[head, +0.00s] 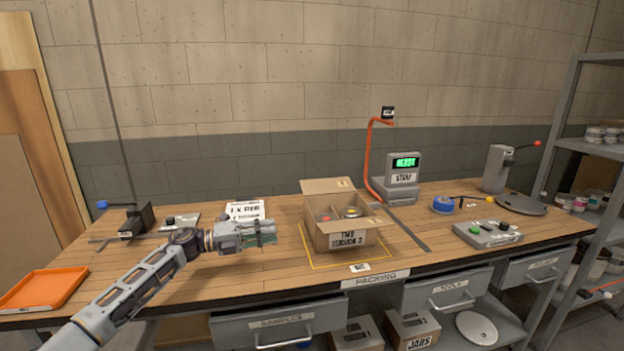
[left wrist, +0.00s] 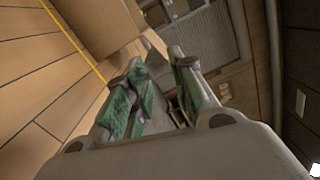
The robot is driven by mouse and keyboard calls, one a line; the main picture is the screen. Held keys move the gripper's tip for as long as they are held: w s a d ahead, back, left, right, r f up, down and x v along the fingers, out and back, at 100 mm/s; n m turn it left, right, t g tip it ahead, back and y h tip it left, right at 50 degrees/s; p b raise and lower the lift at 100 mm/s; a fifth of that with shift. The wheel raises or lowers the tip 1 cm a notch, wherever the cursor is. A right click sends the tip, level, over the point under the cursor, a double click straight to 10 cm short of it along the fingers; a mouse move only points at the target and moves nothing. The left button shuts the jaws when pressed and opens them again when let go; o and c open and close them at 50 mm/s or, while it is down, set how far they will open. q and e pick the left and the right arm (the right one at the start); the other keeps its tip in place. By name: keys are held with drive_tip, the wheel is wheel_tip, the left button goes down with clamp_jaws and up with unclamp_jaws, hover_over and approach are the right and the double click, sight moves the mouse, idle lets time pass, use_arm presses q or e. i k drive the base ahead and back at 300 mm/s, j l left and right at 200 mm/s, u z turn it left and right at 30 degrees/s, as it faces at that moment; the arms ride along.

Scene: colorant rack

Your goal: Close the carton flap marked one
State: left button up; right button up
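The open cardboard carton (head: 340,238) stands on the bench inside a yellow outlined square. Its back flap (head: 328,187) stands up with a small mark too small to read, and another flap sticks out at the right. Jars or cans with red and yellow tops show inside. Printing on the front seems to begin with "TWO". My left gripper (head: 268,233) is left of the carton, apart from it, pointing right. In the left wrist view my left gripper (left wrist: 160,72) has its green fingers spread with nothing between them; a carton side (left wrist: 95,22) shows at the top. My right gripper is out of view.
An orange tray (head: 45,290) lies at the bench's left end. A white sign (head: 246,210) stands behind my left gripper. The scale with a green display (head: 403,176) and an orange post (head: 368,160) stand behind the carton. A grey button box (head: 487,234) is at right.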

sight(338, 185)
drive_tip(key=i, duration=1.2)
